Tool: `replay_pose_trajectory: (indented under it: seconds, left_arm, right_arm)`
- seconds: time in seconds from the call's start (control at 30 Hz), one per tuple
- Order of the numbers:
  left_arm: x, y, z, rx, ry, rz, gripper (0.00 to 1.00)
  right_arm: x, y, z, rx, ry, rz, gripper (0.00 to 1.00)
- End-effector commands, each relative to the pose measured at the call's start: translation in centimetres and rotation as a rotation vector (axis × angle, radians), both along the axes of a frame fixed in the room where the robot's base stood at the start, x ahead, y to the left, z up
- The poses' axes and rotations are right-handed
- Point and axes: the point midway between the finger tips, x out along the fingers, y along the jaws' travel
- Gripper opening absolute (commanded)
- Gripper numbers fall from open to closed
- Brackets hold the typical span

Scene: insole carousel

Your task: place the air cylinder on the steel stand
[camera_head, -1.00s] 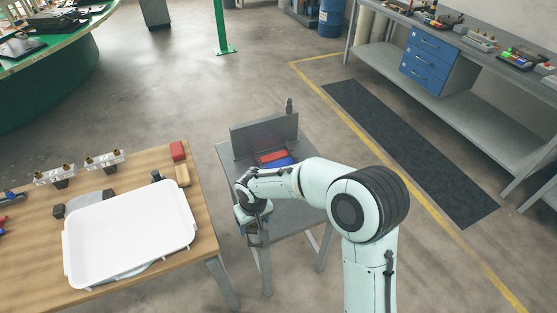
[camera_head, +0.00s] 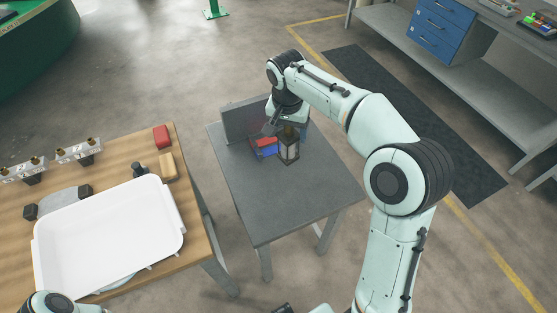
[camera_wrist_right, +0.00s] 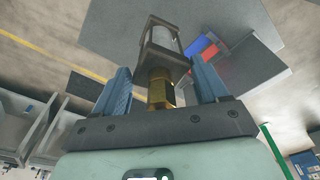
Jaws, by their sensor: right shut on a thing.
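The air cylinder (camera_head: 289,149) has dark square end caps and a pale barrel. My right gripper (camera_head: 287,126) is shut on its top end and holds it roughly upright over the steel stand (camera_head: 300,205), a grey table with an upright back plate (camera_head: 238,122). I cannot tell whether its lower end touches the top. In the right wrist view, the blue fingers of my right gripper (camera_wrist_right: 163,90) are on either side of the brass fitting (camera_wrist_right: 158,88) of the air cylinder (camera_wrist_right: 163,40). My left gripper is not in view.
A red and blue object (camera_head: 264,147) lies beside the cylinder, near the back plate. The front of the stand is clear. A wooden table (camera_head: 191,215) at the left bears a white tray (camera_head: 110,235), a red block (camera_head: 161,137) and a tan block (camera_head: 168,165).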

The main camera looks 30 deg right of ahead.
Motion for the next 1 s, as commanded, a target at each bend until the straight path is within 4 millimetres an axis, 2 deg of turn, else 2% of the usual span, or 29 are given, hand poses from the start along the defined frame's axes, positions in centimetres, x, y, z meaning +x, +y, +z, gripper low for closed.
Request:
replay_pose_trajectory:
  seconds: [0.03,0.17,0.23,0.3,0.37,0.8,1.0]
  left_arm:
    - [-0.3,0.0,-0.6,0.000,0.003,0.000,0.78]
    - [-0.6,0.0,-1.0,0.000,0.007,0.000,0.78]
    - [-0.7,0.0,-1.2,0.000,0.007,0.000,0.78]
    - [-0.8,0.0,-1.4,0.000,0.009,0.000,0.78]
    - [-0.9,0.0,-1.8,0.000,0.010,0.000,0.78]
    - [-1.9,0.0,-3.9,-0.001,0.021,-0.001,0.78]
    - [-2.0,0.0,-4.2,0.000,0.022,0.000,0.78]
  right_arm:
    - [-0.4,-0.9,0.9,0.003,-0.008,-0.062,0.03]
    - [-1.3,-2.2,2.8,0.010,-0.010,-0.169,0.03]
    - [-1.6,-2.6,3.2,0.011,-0.009,-0.200,0.03]
    - [-1.7,-2.7,2.7,0.012,-0.007,-0.215,0.03]
    - [-1.8,-2.8,1.7,0.012,-0.004,-0.219,0.03]
    - [-1.8,-2.7,-9.4,0.012,-0.003,-0.217,0.03]
    - [-1.7,-2.7,-11.8,0.012,-0.007,-0.215,0.03]
